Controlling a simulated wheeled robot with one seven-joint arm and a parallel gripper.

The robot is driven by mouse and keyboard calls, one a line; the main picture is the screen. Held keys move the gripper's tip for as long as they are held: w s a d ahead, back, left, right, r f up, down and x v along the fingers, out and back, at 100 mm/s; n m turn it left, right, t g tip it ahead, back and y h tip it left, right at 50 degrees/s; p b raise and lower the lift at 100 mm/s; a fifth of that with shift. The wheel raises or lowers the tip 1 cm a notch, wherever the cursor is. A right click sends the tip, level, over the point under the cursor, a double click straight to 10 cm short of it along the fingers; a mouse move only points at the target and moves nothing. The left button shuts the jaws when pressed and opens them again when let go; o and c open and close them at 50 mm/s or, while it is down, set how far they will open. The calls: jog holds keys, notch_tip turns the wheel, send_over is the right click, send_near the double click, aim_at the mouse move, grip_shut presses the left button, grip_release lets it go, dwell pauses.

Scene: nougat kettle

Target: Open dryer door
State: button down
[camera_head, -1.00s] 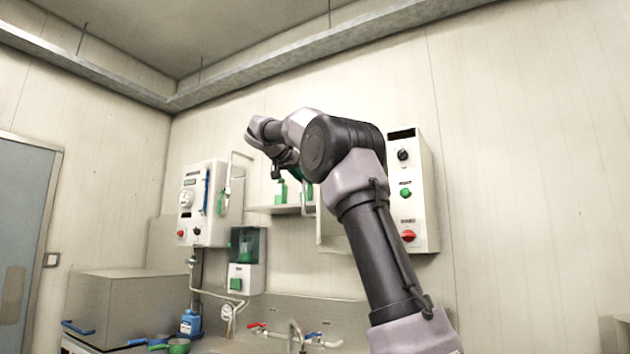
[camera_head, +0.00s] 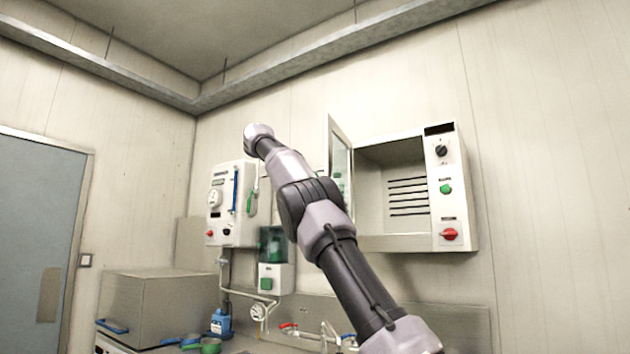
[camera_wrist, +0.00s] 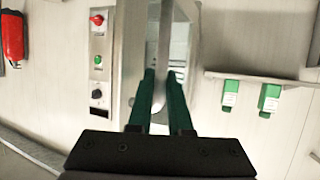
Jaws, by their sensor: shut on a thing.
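The dryer (camera_head: 400,243) is a steel wall box with a control panel (camera_head: 446,190) on its right side. Its glazed door (camera_head: 340,138) stands swung open to the left, showing the slotted interior. In the wrist view, the control panel (camera_wrist: 98,75) is at left and the framed door (camera_wrist: 183,30) runs up the middle. My gripper (camera_wrist: 163,76) has green fingers on either side of a metal bar at the door, apparently its handle (camera_wrist: 160,92), and is shut on it. In the head view my arm hides the gripper.
A wall unit with a gauge (camera_head: 230,200) and a green dispenser (camera_head: 272,255) are left of the dryer. Taps (camera_head: 325,335) are below. A red extinguisher (camera_wrist: 12,38) hangs at left in the wrist view.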

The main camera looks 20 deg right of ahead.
jog(key=shift+w, duration=0.15)
dwell(0.4)
jog(key=c, duration=1.1)
grip_release()
